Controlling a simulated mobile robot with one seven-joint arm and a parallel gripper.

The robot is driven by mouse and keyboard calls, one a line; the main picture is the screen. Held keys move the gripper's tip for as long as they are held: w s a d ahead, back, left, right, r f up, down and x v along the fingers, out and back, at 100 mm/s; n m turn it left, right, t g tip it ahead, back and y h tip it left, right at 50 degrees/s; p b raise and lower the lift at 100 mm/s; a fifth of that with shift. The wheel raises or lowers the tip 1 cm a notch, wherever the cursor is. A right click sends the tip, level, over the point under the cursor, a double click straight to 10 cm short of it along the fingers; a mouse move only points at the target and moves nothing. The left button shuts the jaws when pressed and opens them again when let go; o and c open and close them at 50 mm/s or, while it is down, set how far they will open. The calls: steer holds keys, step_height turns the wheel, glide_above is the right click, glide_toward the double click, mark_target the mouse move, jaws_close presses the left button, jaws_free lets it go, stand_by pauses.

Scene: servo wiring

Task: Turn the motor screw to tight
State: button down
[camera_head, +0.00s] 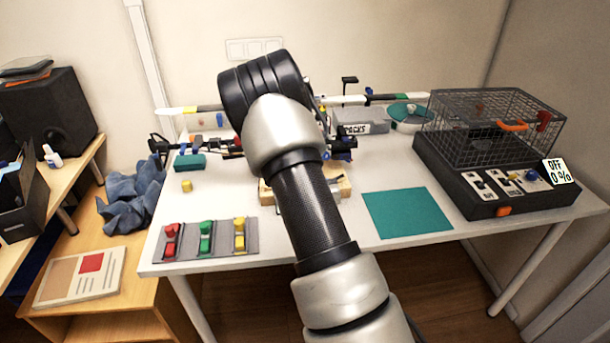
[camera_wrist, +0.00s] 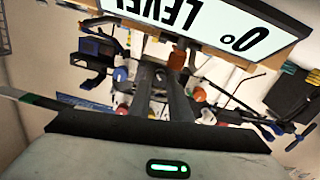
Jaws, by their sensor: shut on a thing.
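My gripper (camera_wrist: 178,72) shows in the wrist view, its narrow grey fingers close together. Their tips are at a small reddish-brown part (camera_wrist: 178,59) among the drone's arms, and they appear shut on it. I cannot tell whether this part is the motor screw. The drone (camera_head: 342,146) stands on the table, with dark arms and white-tipped propellers. My arm hides its middle and my gripper in the head view. A white display (camera_wrist: 225,22) reading LEVEL and 0° shows upside down in the wrist view.
A wire cage on a black box (camera_head: 480,185) stands at right, its sign reading OFF 0 %. A teal mat (camera_head: 408,212) lies bare at front. A grey panel (camera_head: 222,240) with red, green and yellow pieces lies front left. A wooden block (camera_head: 345,187) is beside my arm.

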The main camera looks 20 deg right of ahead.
steer(key=m+b, duration=0.4)
steer(key=shift+f+m+b, duration=0.25)
steer(key=shift+m+b, duration=0.05)
steer(key=shift+b, duration=0.1)
steer(key=shift+r+m+b, duration=0.15)
steer(key=shift+m+b, duration=1.35)
steer(key=shift+m, duration=0.4)
steer(key=c, duration=1.9)
jaws_free()
steer(key=shift+s, duration=0.15)
